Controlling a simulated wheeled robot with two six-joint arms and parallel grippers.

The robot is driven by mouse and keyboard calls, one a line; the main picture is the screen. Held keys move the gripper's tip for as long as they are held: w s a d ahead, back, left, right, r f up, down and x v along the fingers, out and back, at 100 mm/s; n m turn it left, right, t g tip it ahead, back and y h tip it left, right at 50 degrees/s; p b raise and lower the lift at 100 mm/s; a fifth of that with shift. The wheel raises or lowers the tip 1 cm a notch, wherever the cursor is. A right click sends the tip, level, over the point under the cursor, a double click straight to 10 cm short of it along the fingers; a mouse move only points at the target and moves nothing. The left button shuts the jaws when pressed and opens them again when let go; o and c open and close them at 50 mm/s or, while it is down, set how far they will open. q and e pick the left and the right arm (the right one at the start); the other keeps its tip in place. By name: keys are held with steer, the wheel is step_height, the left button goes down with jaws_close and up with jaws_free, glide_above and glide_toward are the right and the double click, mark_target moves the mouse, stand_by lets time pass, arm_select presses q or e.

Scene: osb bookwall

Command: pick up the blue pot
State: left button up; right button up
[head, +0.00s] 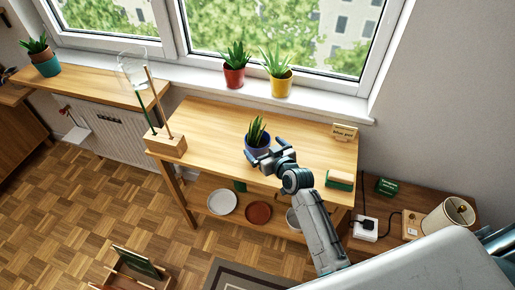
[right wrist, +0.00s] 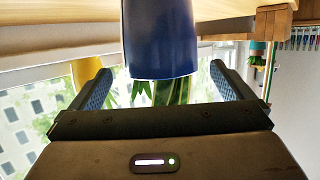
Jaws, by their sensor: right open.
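The blue pot (head: 258,146) holds a spiky green plant and stands upright on the wooden table, near its middle. My right gripper (head: 266,151) is open right at the near side of the pot and partly hides it. In the right wrist view the blue pot (right wrist: 160,38) appears upside down, between the two spread fingers, with a gap on each side. I see no finger closed on it. My left gripper is not in view.
The wooden table (head: 210,120) also bears a wooden block with upright sticks (head: 166,143) at left, a small sign (head: 344,132) and a green-and-tan block (head: 339,180) at right. Red (head: 234,76) and yellow (head: 279,83) pots stand on the windowsill behind. The tabletop left of the pot is clear.

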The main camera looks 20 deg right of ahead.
mark_target(252, 135)
steer(key=shift+w+a+p, duration=0.15)
steer(key=shift+w+p, duration=0.25)
steer(key=shift+w, duration=0.2)
steer(key=shift+p+x, duration=0.65)
steer(key=shift+x, duration=1.5)
steer(key=shift+s+f, duration=0.1)
steer(key=c, duration=1.2)
